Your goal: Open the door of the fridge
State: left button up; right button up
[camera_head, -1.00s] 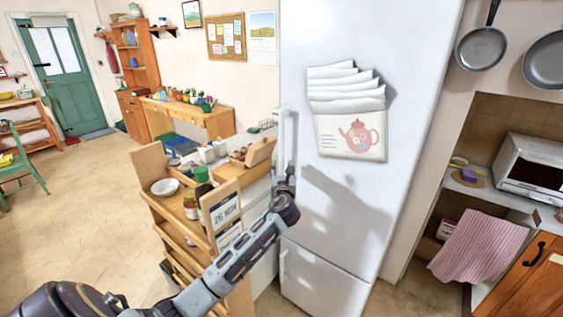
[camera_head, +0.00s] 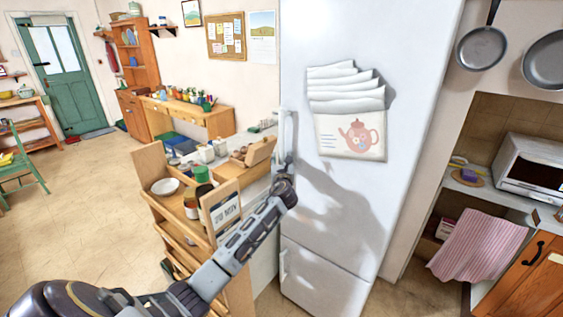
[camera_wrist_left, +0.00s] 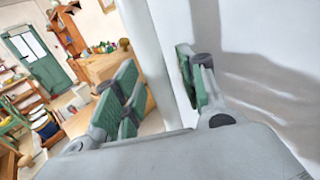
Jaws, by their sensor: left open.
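The white fridge (camera_head: 345,215) stands in the middle of the head view with its upper door shut. The door's upright white handle (camera_head: 287,125) is on its left edge. My left gripper (camera_head: 283,163) is at the lower part of this handle. In the left wrist view the handle (camera_wrist_left: 150,50) runs between the green-padded fingers of the open left gripper (camera_wrist_left: 158,92), one on each side. I see no clear grip on it. The lower door (camera_head: 325,283) is also shut. My right gripper is not in view.
A wooden cart (camera_head: 190,225) with jars and a bowl stands left of the fridge, close by my left arm. A counter with a toaster oven (camera_head: 532,168) and pink towel (camera_head: 480,243) is on the right. The floor at left (camera_head: 75,190) is mostly free.

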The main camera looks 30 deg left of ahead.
pick_arm(q)
grip_shut()
jog(key=shift+s+f, duration=0.1)
jog(key=shift+s, duration=0.05)
dwell(0.4)
